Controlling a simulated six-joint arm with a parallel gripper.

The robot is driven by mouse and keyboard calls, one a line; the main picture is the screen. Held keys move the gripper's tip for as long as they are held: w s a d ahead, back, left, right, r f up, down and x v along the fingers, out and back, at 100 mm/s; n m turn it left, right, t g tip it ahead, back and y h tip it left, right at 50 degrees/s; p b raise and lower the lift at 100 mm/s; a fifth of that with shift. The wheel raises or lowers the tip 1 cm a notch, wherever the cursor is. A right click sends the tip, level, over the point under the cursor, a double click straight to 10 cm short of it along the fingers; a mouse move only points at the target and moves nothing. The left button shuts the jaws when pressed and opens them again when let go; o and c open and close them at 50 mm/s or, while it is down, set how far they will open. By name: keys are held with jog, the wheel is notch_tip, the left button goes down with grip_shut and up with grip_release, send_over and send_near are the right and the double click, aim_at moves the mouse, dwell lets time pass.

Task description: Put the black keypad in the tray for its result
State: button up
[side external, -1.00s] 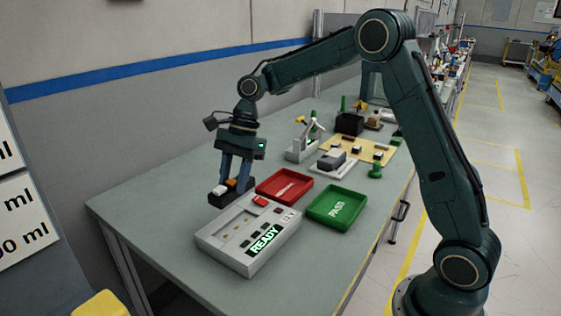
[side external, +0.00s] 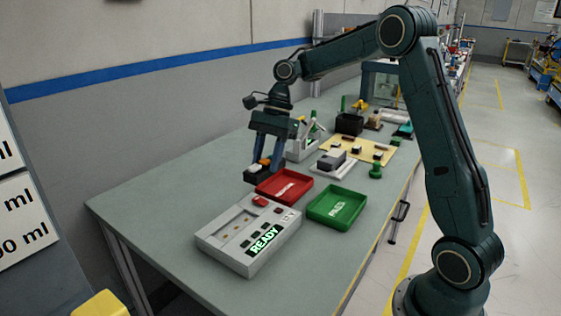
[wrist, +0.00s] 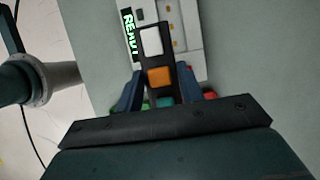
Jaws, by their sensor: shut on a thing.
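The black keypad (side external: 256,176) is held in my gripper (side external: 268,164), just above or behind the left corner of the red tray. In the wrist view the keypad (wrist: 144,60) shows a white, an orange and a teal button between my two blue fingers (wrist: 167,90). The red tray (side external: 268,199) has white lettering that I cannot read. The green tray (side external: 345,219), marked PASS, stands to its right. The tester box (side external: 246,265) in front shows READY on its lit display (side external: 264,241). Its recess (side external: 235,231) looks empty of the keypad.
Behind the trays stand a grey block on a white base (side external: 331,162), a green knob-shaped piece (side external: 376,171), a yellow board (side external: 375,150) and a black box (side external: 348,124). A white holder (side external: 299,151) is close behind my gripper. The table's left side is clear.

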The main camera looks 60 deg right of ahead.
notch_tip(320, 180, up, 4)
jog(key=r, duration=0.1)
send_over(335, 211)
jog(key=w+d, duration=0.1)
jog(key=shift+s+d+f, duration=0.1)
jog(key=shift+s+d, duration=0.45)
jog(key=shift+f, duration=0.1)
jog(key=shift+f, duration=9.9)
jog(key=shift+f, duration=0.15)
jog(key=o, duration=1)
jog(key=shift+o, duration=0.2)
